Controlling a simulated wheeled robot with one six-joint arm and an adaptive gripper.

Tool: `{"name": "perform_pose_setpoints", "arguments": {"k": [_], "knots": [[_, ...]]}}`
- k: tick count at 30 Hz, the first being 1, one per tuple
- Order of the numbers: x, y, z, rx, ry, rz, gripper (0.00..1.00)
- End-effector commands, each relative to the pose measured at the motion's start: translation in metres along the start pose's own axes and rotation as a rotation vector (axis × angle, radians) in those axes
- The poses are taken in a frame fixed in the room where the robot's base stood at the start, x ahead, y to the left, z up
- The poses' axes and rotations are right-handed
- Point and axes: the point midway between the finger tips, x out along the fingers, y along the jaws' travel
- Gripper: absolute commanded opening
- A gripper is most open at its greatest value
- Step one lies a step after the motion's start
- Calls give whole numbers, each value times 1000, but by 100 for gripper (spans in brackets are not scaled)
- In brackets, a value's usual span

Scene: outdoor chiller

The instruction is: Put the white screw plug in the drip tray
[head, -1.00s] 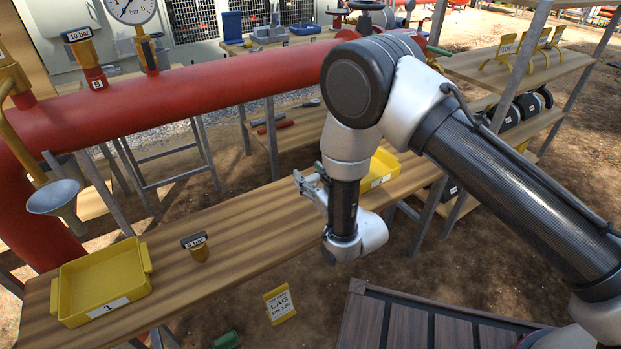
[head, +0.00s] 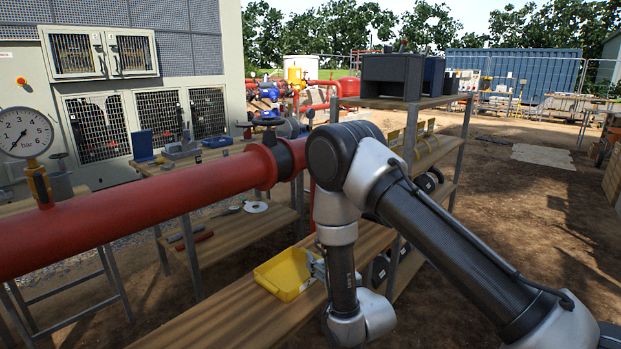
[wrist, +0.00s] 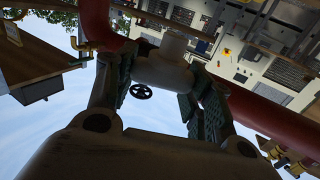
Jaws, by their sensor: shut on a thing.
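My gripper (wrist: 160,78) is shut on the white screw plug (wrist: 165,66), which sits between the two dark finger pads in the wrist view. In the head view my gripper (head: 317,268) is mostly hidden behind my arm's wrist, and the plug cannot be made out there. A yellow tray (head: 268,281) stands on the wooden bench just left of my gripper in the picture. Its inside looks empty. No label on it can be read, so I cannot tell whether it is the drip tray.
A thick red pipe (head: 130,212) with a pressure gauge (head: 24,133) runs above the wooden bench (head: 220,313). A shelf rack (head: 425,102) with dark boxes stands behind my arm. A lower shelf (head: 225,241) holds tools. Open dirt ground (head: 520,220) lies to the right.

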Motion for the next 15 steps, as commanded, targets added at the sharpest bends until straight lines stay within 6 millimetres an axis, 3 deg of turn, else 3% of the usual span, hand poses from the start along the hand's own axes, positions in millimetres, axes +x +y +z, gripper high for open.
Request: {"name": "perform_pose_setpoints", "arguments": {"k": [1,6,9,12,15], "knots": [[-5,36,-5,0,0,61,9],[-31,138,-18,0,-2,241,9],[-47,186,-23,1,-1,329,9],[-60,222,-28,2,7,395,9],[-68,244,-31,2,12,435,9]]}}
